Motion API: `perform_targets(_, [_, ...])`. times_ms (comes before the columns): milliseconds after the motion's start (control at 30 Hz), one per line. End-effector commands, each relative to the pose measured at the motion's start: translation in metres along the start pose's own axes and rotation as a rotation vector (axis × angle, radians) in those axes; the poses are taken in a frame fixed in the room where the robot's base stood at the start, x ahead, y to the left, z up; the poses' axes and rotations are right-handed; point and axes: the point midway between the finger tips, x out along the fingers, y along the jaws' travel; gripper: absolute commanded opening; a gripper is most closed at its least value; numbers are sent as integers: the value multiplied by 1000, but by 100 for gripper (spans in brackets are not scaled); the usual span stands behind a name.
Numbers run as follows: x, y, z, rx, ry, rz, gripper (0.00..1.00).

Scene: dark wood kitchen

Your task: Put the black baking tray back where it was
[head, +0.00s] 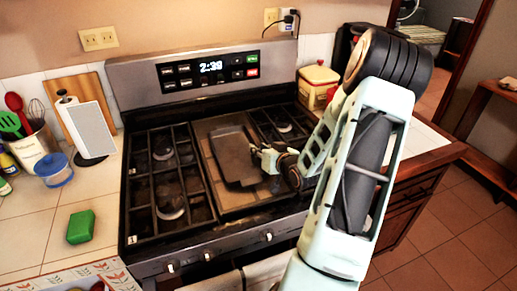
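The black baking tray (233,157) is a dark, flat rectangle over the middle section of the stove. It lies on or just above the brownish centre plate (243,199); I cannot tell whether it touches it. My gripper (257,154) is at the tray's right edge, reaching in from the right. Its fingertips overlap or meet that edge. They are small in the view, and whether they are closed on the rim cannot be made out.
Black grates (168,180) flank the centre plate, and the control panel (210,69) rises behind. A yellow canister (318,85) stands right of the stove.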

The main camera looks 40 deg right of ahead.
Motion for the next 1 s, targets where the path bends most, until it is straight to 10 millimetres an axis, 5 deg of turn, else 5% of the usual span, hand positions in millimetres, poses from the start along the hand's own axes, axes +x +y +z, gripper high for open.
perform_targets(500, [-99,1,0,-1,0,2,22])
perform_targets(1000, [-112,0,1,1,-1,0,22])
